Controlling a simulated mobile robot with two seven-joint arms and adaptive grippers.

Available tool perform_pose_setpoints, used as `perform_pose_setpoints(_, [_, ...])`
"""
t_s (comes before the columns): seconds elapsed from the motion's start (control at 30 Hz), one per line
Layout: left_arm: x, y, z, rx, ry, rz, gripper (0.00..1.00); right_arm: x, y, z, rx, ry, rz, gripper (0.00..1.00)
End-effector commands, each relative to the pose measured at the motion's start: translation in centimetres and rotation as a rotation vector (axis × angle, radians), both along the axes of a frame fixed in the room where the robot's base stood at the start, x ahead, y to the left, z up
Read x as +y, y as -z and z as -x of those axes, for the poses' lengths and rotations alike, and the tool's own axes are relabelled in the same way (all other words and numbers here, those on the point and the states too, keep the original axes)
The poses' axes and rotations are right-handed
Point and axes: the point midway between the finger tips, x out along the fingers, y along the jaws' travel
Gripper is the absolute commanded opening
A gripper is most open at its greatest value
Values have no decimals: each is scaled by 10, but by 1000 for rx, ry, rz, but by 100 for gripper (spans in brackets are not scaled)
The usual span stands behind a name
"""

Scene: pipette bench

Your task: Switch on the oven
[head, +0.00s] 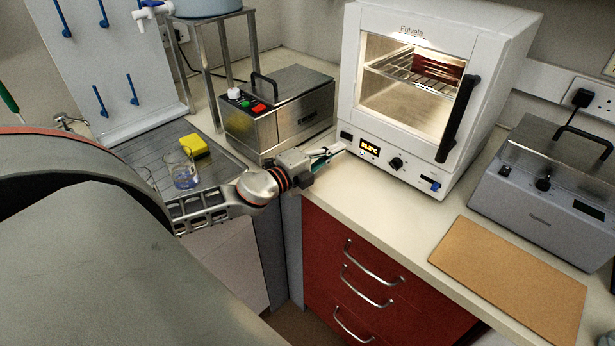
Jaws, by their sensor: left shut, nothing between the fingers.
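The white oven (354,100) stands on the bench at the back, with its glass door shut and its inside lit. A red-brown item (437,69) shows near the wire shelf inside. My right gripper is out of view.
A steel bath with coloured buttons (290,117) stands left of the oven, close behind my left gripper. A grey lidded bath (535,210) and a brown board (508,279) are at the right. A beaker (182,172) and yellow sponge (194,146) sit on the drainer. Bench before the oven is clear.

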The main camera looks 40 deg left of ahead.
Motion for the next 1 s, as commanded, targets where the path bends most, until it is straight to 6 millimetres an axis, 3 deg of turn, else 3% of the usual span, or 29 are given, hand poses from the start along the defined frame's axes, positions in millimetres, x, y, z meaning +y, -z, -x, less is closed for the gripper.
perform_pose_setpoints(0.6, [-4,2,86,2,1,3,0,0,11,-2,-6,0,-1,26])
perform_pose_setpoints(1.0, [-4,0,100,0,1,1,0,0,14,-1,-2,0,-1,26])
